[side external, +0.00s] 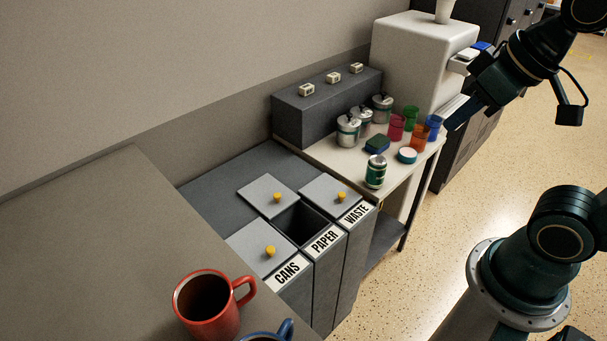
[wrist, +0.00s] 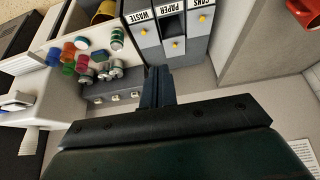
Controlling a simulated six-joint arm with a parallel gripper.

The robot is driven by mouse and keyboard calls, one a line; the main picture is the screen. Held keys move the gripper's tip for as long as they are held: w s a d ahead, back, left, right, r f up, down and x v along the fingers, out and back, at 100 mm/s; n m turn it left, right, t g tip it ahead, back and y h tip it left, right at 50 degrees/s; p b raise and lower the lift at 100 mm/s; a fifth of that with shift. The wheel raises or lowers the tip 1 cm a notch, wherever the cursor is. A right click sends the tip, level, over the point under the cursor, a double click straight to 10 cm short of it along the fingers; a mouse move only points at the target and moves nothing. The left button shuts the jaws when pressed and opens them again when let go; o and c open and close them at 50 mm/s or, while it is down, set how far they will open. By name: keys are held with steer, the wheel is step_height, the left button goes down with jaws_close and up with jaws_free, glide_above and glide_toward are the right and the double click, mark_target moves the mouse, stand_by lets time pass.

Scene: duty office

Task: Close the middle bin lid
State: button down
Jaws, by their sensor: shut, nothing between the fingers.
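Three grey bins stand side by side, labelled CANS, PAPER and WASTE. The middle PAPER bin (side external: 326,243) has a dark opening at its front. Its grey lid (side external: 259,188) with a yellow knob sits slid back towards the wall, behind the opening. This lid also shows in the wrist view (wrist: 178,54). The CANS lid (side external: 252,243) and the WASTE lid (side external: 325,190) cover their bins. My gripper (side external: 449,124) is shut and empty, over at the right beside the side table, well away from the bins. Its fingers (wrist: 157,72) show pressed together in the wrist view.
A side table (side external: 336,157) right of the bins holds several canisters, coloured cups and a green-labelled can (side external: 375,171). A white machine (side external: 409,55) stands behind. A red mug (side external: 207,306) and a blue mug (side external: 284,331) are in the foreground. The air above the bins is clear.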

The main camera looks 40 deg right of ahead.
steer(key=w, duration=1.2)
steer(key=n+g, duration=0.2)
glide_above(269, 196)
steer(key=s, duration=0.1)
step_height(269, 196, down, 28)
steer(key=shift+s+f+y, duration=0.2)
steer(key=shift+y, duration=0.1)
steer(key=shift+f, duration=0.1)
steer(key=shift+x, duration=4.8)
steer(key=shift+s+d+f, duration=0.15)
steer(key=shift+s, duration=0.7)
steer(key=shift+s+d+f, duration=0.15)
steer(key=shift+s+f, duration=0.05)
steer(key=shift+s, duration=0.7)
